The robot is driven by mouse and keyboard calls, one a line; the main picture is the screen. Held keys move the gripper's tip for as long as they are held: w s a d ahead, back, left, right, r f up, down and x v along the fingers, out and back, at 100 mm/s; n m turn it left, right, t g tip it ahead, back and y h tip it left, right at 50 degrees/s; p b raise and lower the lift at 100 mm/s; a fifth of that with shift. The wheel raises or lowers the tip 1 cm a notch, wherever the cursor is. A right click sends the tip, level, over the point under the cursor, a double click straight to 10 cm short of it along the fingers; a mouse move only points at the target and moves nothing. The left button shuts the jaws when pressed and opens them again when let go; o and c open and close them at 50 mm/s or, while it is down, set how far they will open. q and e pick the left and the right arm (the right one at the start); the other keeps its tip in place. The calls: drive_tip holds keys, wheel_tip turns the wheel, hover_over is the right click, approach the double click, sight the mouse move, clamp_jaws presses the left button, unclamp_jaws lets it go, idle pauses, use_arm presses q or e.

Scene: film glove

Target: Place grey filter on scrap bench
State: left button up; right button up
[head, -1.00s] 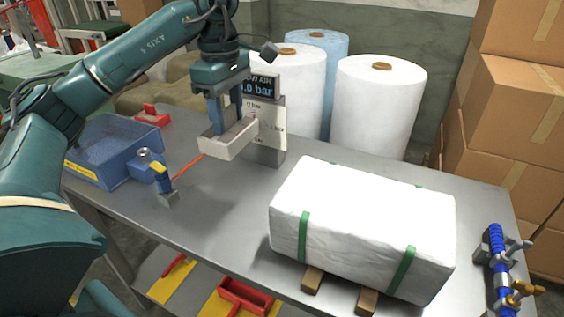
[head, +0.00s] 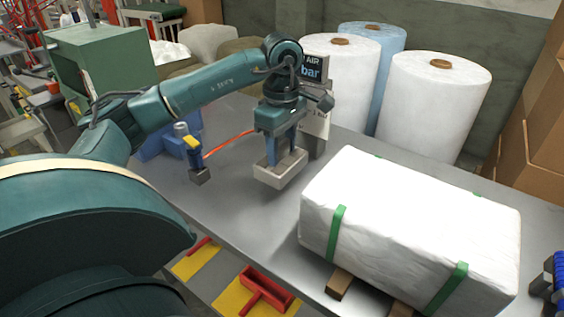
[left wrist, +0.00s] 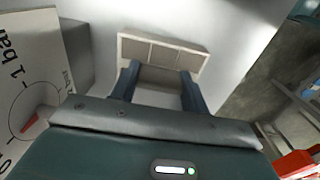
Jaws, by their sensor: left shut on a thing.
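The grey filter (head: 282,174) is a pale, shallow rectangular box with ribs or compartments. My left gripper (head: 281,156) is shut on it, with its blue fingers pointing down inside the walls. In the left wrist view the filter (left wrist: 163,50) sits across the fingertips of my left gripper (left wrist: 160,78). It is roughly level above a grey metal bench (head: 240,205), left of a white wrapped bale; I cannot tell if it touches the top. Nothing marks this bench clearly as the scrap bench. My right gripper is not in view.
The white bale (head: 410,215) with green straps fills the bench's right part. An air-pressure display (head: 314,68) stands just behind the filter. A nozzle holder (head: 195,160) with a red hose and a blue bin (head: 160,144) are at the left. Bare bench lies in front.

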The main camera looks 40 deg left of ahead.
sight(282, 158)
use_arm(q)
drive_tip(key=shift+f, duration=1.95)
drive_tip(key=shift+f, duration=0.2)
drive_tip(key=o, duration=1)
drive_tip(key=shift+o, duration=0.2)
wheel_tip(282, 158, up, 12)
drive_tip(key=shift+r+p, duration=0.2)
drive_tip(key=shift+p, duration=0.4)
